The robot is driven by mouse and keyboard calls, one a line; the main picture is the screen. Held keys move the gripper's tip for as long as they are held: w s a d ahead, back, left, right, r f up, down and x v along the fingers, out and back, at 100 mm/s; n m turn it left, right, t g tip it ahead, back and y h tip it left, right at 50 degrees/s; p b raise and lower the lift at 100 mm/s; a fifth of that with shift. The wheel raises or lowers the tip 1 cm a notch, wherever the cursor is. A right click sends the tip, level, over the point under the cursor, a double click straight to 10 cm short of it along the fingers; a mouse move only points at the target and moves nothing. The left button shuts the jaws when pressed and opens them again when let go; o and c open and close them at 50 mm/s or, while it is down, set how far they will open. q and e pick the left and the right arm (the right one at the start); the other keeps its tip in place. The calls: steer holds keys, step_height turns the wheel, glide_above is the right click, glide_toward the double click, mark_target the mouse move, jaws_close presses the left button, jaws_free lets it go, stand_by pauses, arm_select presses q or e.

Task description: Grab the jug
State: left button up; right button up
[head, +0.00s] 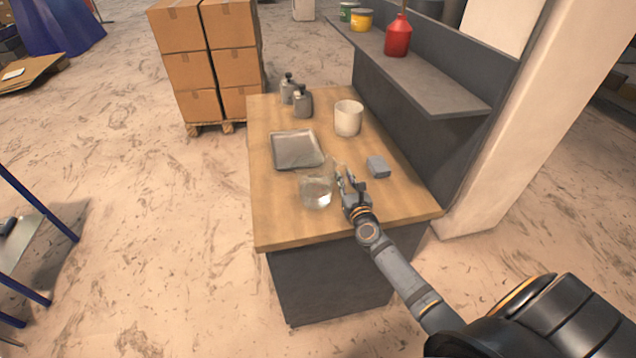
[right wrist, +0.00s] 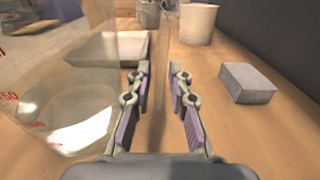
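The jug is a clear glass vessel (head: 316,191) standing upright on the wooden worktable (head: 282,232), near its front. In the right wrist view the jug (right wrist: 75,100) fills the left side, with red markings on its wall. My right gripper (head: 341,174) is just to the right of the jug, at about its height. Its two fingers (right wrist: 156,72) are apart. A faint clear strip shows between and beyond the fingers; I cannot tell whether it is the jug's handle. No firm hold on the jug shows. My left gripper is not in view.
A grey block (head: 378,167) lies right of my gripper. A shallow metal tray (head: 296,150), a white pot (head: 348,118) and two grey bottles (head: 302,102) stand farther back. A raised shelf (head: 430,80) runs along the right, holding a red bottle (head: 398,36).

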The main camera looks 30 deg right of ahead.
jaws_close()
steer(key=shift+r, duration=0.1)
stand_by(0.3)
steer(key=shift+w+r+p, duration=0.1)
steer(key=shift+r+p, duration=0.6)
steer(key=shift+r, duration=0.1)
steer(key=s+a+r+p, duration=0.6)
steer(key=s+a+r, duration=0.3)
steer(key=a+r, duration=0.1)
steer(key=shift+s+r+p, duration=0.3)
steer(key=shift+r+p, duration=0.05)
steer(key=shift+r, duration=0.25)
steer(key=shift+a, duration=0.1)
